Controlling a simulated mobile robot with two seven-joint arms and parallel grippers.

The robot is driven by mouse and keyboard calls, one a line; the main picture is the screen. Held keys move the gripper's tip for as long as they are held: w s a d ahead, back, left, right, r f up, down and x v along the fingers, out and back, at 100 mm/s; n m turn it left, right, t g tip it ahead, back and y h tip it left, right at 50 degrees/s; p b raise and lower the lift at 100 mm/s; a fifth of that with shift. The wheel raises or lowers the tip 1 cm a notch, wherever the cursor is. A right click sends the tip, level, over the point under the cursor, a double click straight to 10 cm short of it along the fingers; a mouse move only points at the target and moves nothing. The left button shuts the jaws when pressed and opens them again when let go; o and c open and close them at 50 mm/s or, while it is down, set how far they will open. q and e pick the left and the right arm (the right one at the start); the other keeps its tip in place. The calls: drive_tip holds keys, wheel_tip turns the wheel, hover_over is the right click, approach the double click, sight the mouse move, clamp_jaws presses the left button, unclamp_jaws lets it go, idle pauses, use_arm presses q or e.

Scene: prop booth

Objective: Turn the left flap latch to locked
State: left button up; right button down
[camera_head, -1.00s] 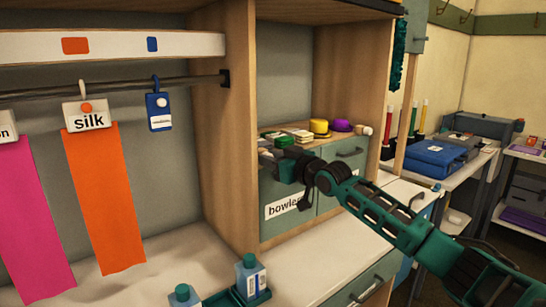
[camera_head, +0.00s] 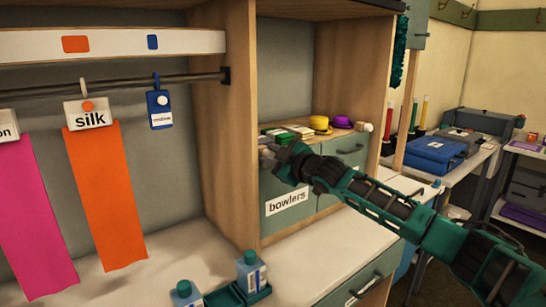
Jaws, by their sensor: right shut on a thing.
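The left flap (camera_head: 279,218) is a grey-green panel labelled "bowlers" in the lower part of the wooden cabinet. It looks closed. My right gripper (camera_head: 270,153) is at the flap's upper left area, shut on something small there. That fits the flap latch, but the jaws and wrist cover it, so its lock position cannot be seen. The right flap (camera_head: 347,181) is beside it, with a dark handle on top partly behind my arm. My left gripper is not in view.
Yellow and purple hats (camera_head: 319,123) and small stacked items sit on the ledge above the flaps. Hanging cloths (camera_head: 105,200) fill the left bay. The counter's middle is clear.

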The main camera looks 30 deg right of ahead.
idle(0.5)
drive_tip(key=c, duration=0.8)
unclamp_jaws()
drive_tip(key=shift+c, duration=0.2)
drive_tip(key=shift+s, duration=0.15)
drive_tip(key=s+d+r+b, duration=0.1)
drive_tip(key=s+b, duration=0.3)
drive_tip(key=s, duration=0.8)
drive_tip(key=shift+s, duration=0.25)
